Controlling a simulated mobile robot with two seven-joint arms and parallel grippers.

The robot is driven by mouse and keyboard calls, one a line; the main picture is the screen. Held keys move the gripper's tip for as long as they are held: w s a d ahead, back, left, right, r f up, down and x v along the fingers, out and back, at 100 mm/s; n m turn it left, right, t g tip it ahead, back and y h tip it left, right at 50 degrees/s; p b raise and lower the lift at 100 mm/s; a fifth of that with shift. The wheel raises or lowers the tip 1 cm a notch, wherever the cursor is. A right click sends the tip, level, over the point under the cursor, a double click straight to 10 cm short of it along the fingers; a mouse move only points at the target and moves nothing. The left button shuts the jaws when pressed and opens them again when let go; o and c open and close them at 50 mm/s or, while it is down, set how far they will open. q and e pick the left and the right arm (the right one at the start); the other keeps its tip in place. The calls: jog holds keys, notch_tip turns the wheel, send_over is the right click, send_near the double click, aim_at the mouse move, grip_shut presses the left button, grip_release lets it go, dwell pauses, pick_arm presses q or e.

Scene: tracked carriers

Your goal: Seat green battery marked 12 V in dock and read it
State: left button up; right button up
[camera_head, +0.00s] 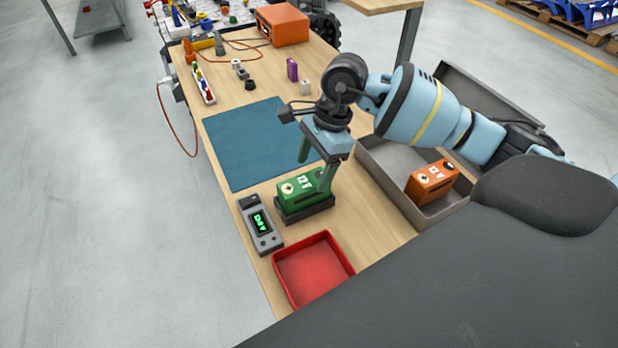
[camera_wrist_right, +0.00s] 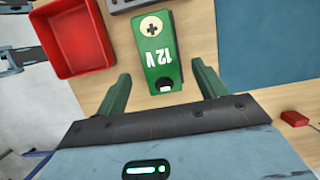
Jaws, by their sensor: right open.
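The green battery marked 12 V (camera_head: 304,188) stands upright on the dark dock (camera_head: 308,213) at the table's near left. How deep it sits is hard to tell. In the wrist view its top (camera_wrist_right: 158,45) shows a plus sign and "12 V". My right gripper (camera_head: 315,166) is open just above and beyond the battery, pointing down. In the wrist view its spread fingers (camera_wrist_right: 161,72) lie to either side of the battery's near end, apart from it. A grey reader (camera_head: 261,224) beside the dock has a lit green display, too small to read surely. A pale blue part (camera_wrist_right: 18,50), possibly my left gripper, shows at the wrist view's edge.
A red tray (camera_head: 313,270) lies close in front of the dock. A grey bin (camera_head: 392,198) to the right holds an orange battery (camera_head: 428,185). A blue mat (camera_head: 240,148) lies bare behind the dock. Small parts and an orange box (camera_head: 283,25) stand farther back.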

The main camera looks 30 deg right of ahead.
jog(key=shift+v, duration=0.85)
jog(key=shift+r, duration=0.15)
